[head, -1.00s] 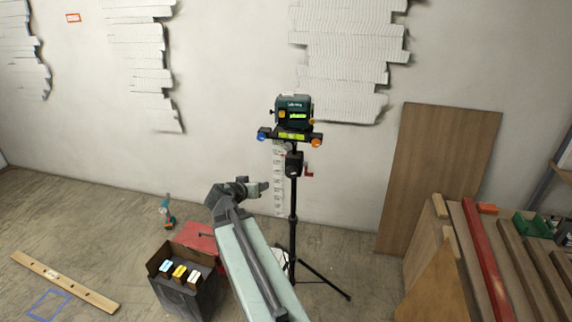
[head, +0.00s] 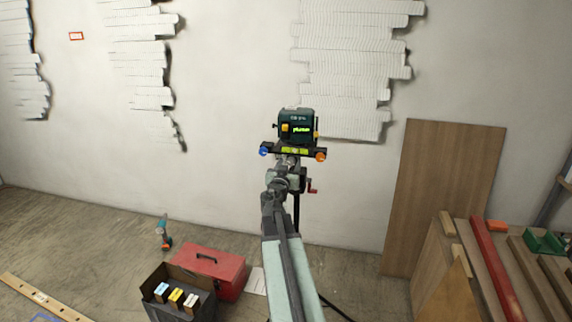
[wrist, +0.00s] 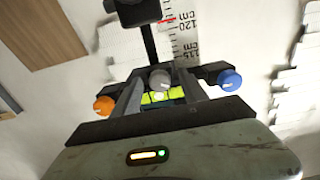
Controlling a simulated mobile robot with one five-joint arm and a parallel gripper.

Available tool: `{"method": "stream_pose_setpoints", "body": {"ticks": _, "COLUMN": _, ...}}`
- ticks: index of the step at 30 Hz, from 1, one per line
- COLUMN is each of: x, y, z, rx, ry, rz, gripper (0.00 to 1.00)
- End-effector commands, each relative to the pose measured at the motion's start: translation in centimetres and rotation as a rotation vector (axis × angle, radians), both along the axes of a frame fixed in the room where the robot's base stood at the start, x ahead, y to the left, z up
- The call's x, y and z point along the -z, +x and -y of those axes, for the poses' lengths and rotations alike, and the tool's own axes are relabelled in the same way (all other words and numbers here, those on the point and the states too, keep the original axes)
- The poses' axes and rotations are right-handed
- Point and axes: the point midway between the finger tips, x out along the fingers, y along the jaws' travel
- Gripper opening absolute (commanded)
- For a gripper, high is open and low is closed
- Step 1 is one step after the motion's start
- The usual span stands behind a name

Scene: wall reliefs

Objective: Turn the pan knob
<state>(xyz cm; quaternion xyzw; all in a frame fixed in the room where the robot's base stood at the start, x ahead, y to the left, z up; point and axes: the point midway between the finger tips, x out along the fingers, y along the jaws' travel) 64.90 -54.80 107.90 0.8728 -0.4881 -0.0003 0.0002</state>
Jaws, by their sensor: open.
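A dark green instrument (head: 297,127) with a lit green display sits on a black tripod head. The head carries a blue knob (head: 264,151), an orange knob (head: 320,156) and a yellow-green level strip (head: 296,151). The wrist view shows the blue knob (wrist: 230,80) at right, the orange knob (wrist: 104,105) at left, and a grey round knob (wrist: 159,78) in the middle. No label tells which is the pan knob. My gripper (wrist: 161,90) is open, its fingers on either side of the grey knob; contact cannot be told. In the head view my gripper (head: 290,164) is just below the tripod head.
A red crank (head: 312,187) sticks out from the tripod column at right. A red toolbox (head: 215,270), a dark open box (head: 160,305) and a drill (head: 164,232) are on the floor at left. A wooden panel (head: 445,190) leans on the wall at right, beside timber.

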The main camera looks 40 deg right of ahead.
Motion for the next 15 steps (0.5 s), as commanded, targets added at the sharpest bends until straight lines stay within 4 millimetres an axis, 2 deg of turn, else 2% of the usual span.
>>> {"method": "stream_pose_setpoints", "body": {"ticks": 2, "x": 0.01, "y": 0.11, "z": 0.56, "rx": 0.001, "ry": 0.000, "rz": 0.000, "gripper": 0.50}}
{"method": "stream_pose_setpoints", "body": {"ticks": 8, "x": 0.01, "y": 0.08, "z": 0.51, "rx": 0.000, "ry": 0.000, "rz": 0.000, "gripper": 0.50}}
{"method": "stream_pose_setpoints", "body": {"ticks": 13, "x": 0.01, "y": 0.11, "z": 0.46, "rx": 0.000, "ry": 0.000, "rz": 0.000, "gripper": 0.03}}
{"method": "stream_pose_setpoints", "body": {"ticks": 15, "x": 0.01, "y": 0.12, "z": 0.44, "rx": 0.000, "ry": 0.000, "rz": 0.000, "gripper": 0.00}}
